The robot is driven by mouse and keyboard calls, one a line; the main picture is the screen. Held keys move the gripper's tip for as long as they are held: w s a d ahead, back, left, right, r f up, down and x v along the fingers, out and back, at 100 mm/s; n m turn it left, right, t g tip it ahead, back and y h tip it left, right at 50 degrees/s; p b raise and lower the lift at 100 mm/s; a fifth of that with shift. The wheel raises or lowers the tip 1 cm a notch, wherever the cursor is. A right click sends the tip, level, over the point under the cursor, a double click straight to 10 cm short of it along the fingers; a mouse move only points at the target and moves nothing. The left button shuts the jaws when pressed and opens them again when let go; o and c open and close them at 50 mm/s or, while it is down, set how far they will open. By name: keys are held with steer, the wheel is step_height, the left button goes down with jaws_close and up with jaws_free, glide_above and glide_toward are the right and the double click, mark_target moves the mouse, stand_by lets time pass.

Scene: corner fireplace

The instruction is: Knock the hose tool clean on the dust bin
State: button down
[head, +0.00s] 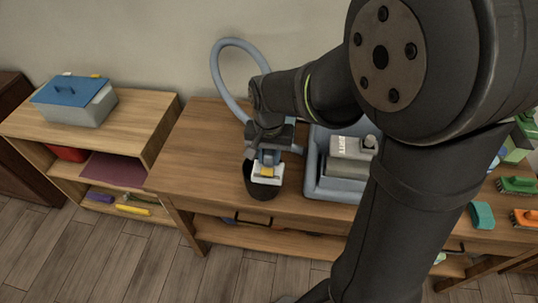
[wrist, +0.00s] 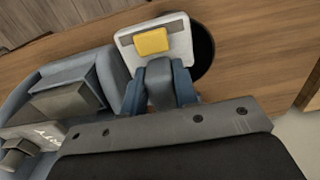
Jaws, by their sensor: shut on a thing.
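My gripper (head: 268,156) is shut on the hose tool (head: 268,180), a flat pale head with a yellow block on it. In the wrist view my gripper (wrist: 160,88) has blue-grey fingers closed at the base of the tool (wrist: 178,40). The dust bin (head: 259,194) is a dark round cup on the wooden bench. The tool is over the bin's opening and hides much of it. In the wrist view the bin's dark side (wrist: 204,50) shows beside the tool. I cannot tell whether tool and rim touch.
A blue tray (head: 313,178) with a grey labelled unit (head: 351,158) stands close right of the bin. A pale blue hose (head: 216,75) loops up behind. A lidded box (head: 75,100) sits on the left shelf. Brushes (head: 518,185) lie at far right. The bench left of the bin is clear.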

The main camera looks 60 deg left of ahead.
mark_target(269, 153)
step_height(269, 153, down, 2)
steer(key=shift+f, duration=0.25)
steer(key=shift+r, duration=1.35)
steer(key=shift+r, duration=3)
